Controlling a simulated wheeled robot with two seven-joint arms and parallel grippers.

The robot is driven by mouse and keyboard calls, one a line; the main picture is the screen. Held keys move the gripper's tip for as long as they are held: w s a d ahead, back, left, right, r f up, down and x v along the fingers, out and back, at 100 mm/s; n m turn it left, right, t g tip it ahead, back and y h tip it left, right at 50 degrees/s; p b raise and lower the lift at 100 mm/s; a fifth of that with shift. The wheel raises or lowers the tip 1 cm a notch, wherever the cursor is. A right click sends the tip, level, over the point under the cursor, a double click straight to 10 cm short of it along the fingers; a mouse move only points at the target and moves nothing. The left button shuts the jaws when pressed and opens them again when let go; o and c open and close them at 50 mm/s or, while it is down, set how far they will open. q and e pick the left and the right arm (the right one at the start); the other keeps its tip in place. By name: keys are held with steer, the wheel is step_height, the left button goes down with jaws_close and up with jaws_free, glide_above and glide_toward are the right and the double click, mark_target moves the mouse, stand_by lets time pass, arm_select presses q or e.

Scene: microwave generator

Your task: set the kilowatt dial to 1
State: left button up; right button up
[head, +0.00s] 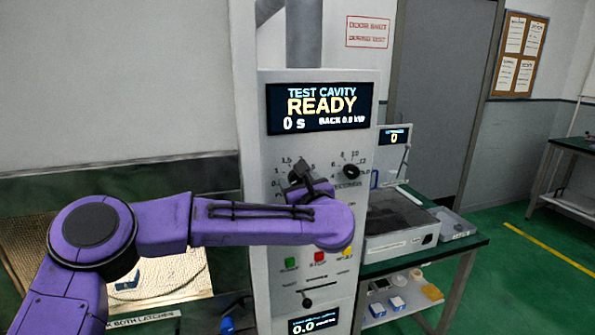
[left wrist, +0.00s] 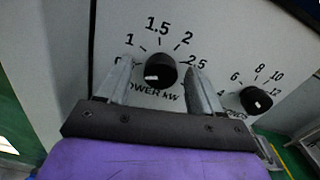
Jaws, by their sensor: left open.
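The kilowatt dial (left wrist: 160,71) is a black round knob on the white panel, marked around its top with 1, 1.5, 2 and 2.5, with "POWER kW" below. Its pale mark sits at the knob's lower left, away from the 1. My left gripper (left wrist: 159,66) is open, with one finger on each side of the dial; I cannot tell whether either finger touches it. In the head view my left gripper (head: 312,186) is in front of the dial and mostly hides it. My right gripper is out of view.
A second black dial (head: 351,171), for seconds, is to the right. The display (head: 320,108) reads "TEST CAVITY READY", 0 s, 0.0 kW. Green (head: 291,263), red (head: 320,257) and yellow (head: 347,251) buttons are below my arm. A bench with a grey box (head: 400,245) stands right.

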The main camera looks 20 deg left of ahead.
arm_select(q)
steer(key=shift+w+a, duration=0.25)
steer(key=shift+w, duration=0.25)
steer(key=c, duration=1.1)
